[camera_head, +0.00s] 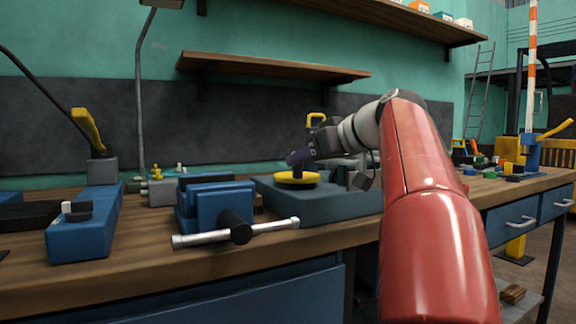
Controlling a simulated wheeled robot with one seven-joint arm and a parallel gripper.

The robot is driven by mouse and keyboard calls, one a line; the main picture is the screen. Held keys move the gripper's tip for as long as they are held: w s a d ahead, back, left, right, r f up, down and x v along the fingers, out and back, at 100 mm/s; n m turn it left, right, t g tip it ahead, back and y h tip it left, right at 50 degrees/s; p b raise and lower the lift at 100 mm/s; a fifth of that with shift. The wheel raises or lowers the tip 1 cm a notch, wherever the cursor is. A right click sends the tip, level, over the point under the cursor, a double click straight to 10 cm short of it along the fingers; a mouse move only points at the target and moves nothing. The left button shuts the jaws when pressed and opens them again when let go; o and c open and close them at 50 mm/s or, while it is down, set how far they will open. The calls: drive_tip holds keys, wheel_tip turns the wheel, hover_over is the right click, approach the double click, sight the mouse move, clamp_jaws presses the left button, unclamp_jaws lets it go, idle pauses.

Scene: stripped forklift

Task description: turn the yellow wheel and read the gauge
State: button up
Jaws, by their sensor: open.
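The yellow wheel (297,179) lies flat on top of a dark teal block (335,208) on the workbench. My red arm reaches in from the lower right. My gripper (297,160) is at the wheel, with a dark finger just above its hub. The jaws are open, and I cannot tell whether they touch the wheel. I cannot make out a gauge. Part of the block's right side and what stands behind it are hidden by my arm.
A blue vise (218,205) with a silver bar handle stands left of the block. A blue tool with a yellow lever (88,130) is farther left. Shelves (270,66) hang above. Small coloured parts (485,165) lie on the bench at the right.

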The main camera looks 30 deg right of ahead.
sight(289, 177)
drive_tip(key=shift+x, duration=2.4)
drive_tip(key=shift+c, duration=0.2)
clamp_jaws()
drive_tip(key=shift+w+a+f+m+h+b, duration=0.1)
drive_tip(key=shift+m+h+b, duration=0.15)
drive_tip(key=shift+m+h, duration=0.2)
drive_tip(key=shift+a+m+h+b, duration=0.15)
drive_tip(key=shift+m+h+b, duration=0.05)
drive_tip(key=shift+m+h, duration=0.2)
drive_tip(key=shift+w+m+t+h, duration=0.2)
drive_tip(key=shift+m+t+h, duration=0.1)
drive_tip(key=shift+m+h, duration=0.45)
drive_tip(key=shift+o, duration=0.2)
unclamp_jaws()
